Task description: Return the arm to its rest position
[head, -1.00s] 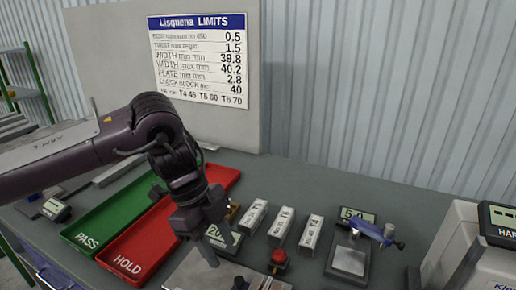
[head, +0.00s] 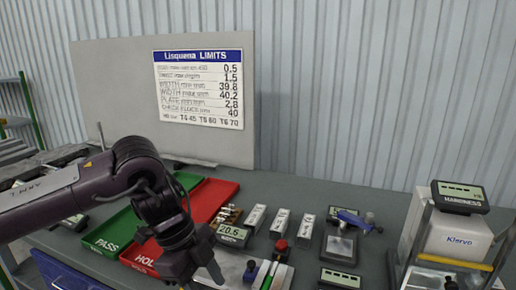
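My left arm comes in from the left, dark with a grey-purple forearm. My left gripper (head: 200,273) points down at the bottom of the head view, in front of the red HOLD tray (head: 212,196) and left of a metal fixture plate. Its fingertips run towards the lower edge, and I see nothing clearly held between them. Whether it is open or shut cannot be made out. My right gripper is not in view.
The green PASS tray (head: 118,228) lies partly behind my arm. Several labelled blocks (head: 279,222), a red button (head: 281,245), a gauge stand (head: 340,246) and a hardness tester (head: 455,238) stand to the right. A limits board (head: 199,88) stands behind.

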